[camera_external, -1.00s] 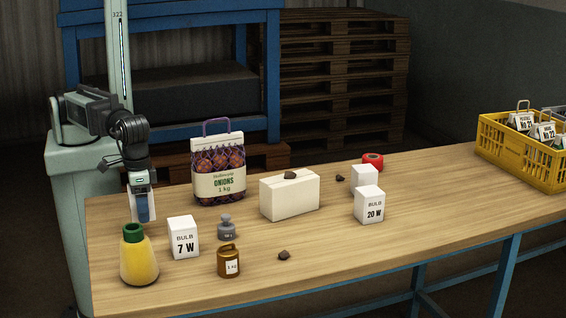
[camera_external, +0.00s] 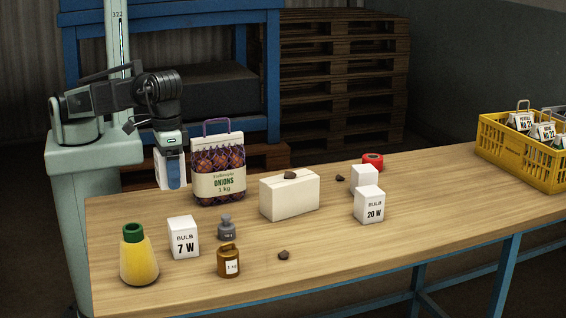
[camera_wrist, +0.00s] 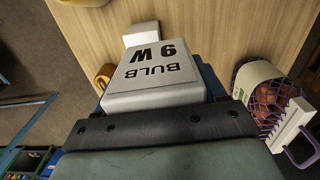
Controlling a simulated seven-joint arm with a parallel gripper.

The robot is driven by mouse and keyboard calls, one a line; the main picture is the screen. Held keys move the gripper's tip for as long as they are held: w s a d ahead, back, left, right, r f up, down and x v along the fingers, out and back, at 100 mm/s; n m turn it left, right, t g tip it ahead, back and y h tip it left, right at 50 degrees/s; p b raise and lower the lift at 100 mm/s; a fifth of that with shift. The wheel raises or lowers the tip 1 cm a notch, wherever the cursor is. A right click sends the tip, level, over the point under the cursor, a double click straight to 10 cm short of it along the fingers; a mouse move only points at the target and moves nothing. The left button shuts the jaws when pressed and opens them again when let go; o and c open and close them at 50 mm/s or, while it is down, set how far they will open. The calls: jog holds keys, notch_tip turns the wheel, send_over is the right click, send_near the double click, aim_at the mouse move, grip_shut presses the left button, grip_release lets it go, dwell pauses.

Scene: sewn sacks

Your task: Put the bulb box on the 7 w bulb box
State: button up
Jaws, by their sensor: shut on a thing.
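My gripper (camera_external: 172,184) hangs at the left of the table, beside the onion bag. It is shut on a white bulb box (camera_wrist: 155,78), which shows in the wrist view with BULB lettering, a W and a figure hard to tell as 6 or 9. In the external view the held box (camera_external: 160,172) is partly hidden behind a blue finger. The white 7 W bulb box (camera_external: 183,238) stands upright on the table, apart from and below my gripper, with its top bare.
The onion bag (camera_external: 218,176) is close right of my gripper. A long white box (camera_external: 290,196) and the 20 W box (camera_external: 369,206) stand farther right.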

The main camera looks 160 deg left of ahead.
aim_at(181, 222)
jog(key=w+a+r, duration=0.1)
jog(key=w+r, duration=0.1)
jog(key=w, duration=0.2)
jog(key=shift+s+f, duration=0.2)
jog(key=shift+f, duration=2.4)
jog(key=shift+s+f, duration=0.2)
jog(key=shift+f, duration=2.35)
jog(key=shift+f, duration=0.1)
jog(key=o, duration=1.1)
notch_tip(181, 222, up, 12)
jog(key=shift+r, duration=0.1)
